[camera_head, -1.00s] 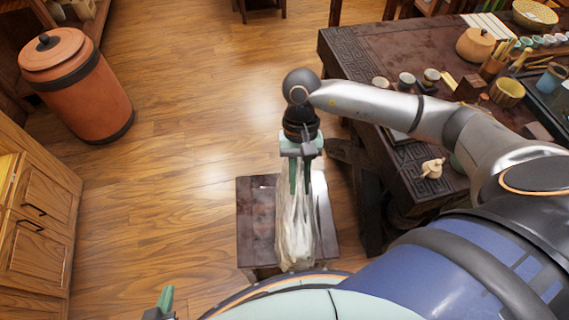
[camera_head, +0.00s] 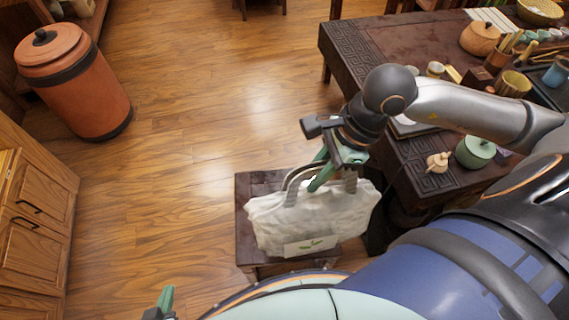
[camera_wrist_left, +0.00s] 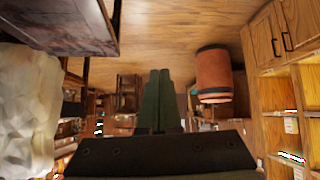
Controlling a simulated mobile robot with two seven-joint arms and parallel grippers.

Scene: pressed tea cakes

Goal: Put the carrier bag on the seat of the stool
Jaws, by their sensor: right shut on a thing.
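The carrier bag (camera_head: 310,222) is white with grey handles and a small green leaf mark near its bottom. It hangs from my right gripper (camera_head: 323,180), which is shut on its handles. The stool (camera_head: 252,187) has a dark wooden seat, largely hidden behind the bag. The bag is over the seat and reaches past its right side in the head view; I cannot tell whether it touches. The left wrist view shows the bag (camera_wrist_left: 25,110) at the left and dark wood, likely the stool (camera_wrist_left: 60,22), above it. My left gripper (camera_head: 166,299) is empty, its fingers (camera_wrist_left: 158,100) together.
A dark carved table (camera_head: 350,50) with tea things stands right of the stool. A lidded orange barrel (camera_head: 75,85) stands at the far left, and a wooden cabinet (camera_head: 35,215) at the left edge. The floor (camera_head: 160,170) left of the stool is clear.

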